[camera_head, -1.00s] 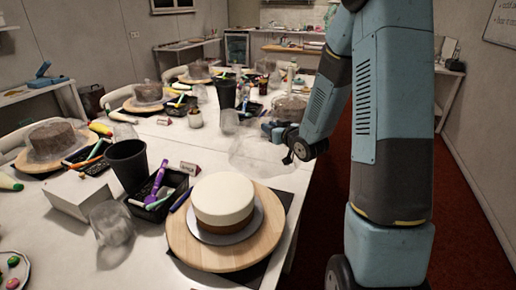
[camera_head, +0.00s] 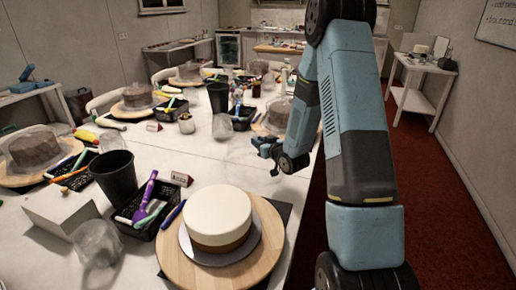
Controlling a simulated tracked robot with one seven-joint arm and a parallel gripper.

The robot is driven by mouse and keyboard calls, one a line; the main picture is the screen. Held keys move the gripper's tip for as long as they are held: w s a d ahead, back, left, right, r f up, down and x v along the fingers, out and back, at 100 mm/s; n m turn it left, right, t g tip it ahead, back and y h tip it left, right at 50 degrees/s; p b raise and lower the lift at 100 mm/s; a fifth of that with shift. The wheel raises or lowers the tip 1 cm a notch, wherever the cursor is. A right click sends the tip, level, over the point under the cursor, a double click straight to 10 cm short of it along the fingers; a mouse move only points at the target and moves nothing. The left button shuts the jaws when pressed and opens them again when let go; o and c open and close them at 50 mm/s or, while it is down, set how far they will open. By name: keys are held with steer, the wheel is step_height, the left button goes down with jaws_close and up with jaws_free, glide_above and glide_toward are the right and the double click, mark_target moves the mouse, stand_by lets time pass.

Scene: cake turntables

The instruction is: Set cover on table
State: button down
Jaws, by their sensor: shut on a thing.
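My gripper (camera_head: 266,149) is over the right side of the long table, beyond the front cake. Its fingers are small and dark here. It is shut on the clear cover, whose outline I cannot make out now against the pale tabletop. The white-topped cake (camera_head: 218,216) stands uncovered on a silver board on a round wooden turntable (camera_head: 176,262). The white table (camera_head: 213,166) has a bare stretch to the left of my gripper.
A black cup (camera_head: 114,178), a black tool basket (camera_head: 141,229), a white box (camera_head: 62,207) and crumpled clear plastic (camera_head: 98,243) crowd the front left. Farther back are several covered brown cakes. Red floor (camera_head: 440,220) runs along the right.

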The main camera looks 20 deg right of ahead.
step_height(320, 180, down, 2)
steer(key=shift+d+f, duration=0.1)
steer(key=shift+a+f, duration=0.2)
steer(key=shift+f, duration=0.2)
steer(key=c, duration=1)
jaws_free()
steer(key=shift+o, duration=0.2)
steer(key=shift+s, duration=0.1)
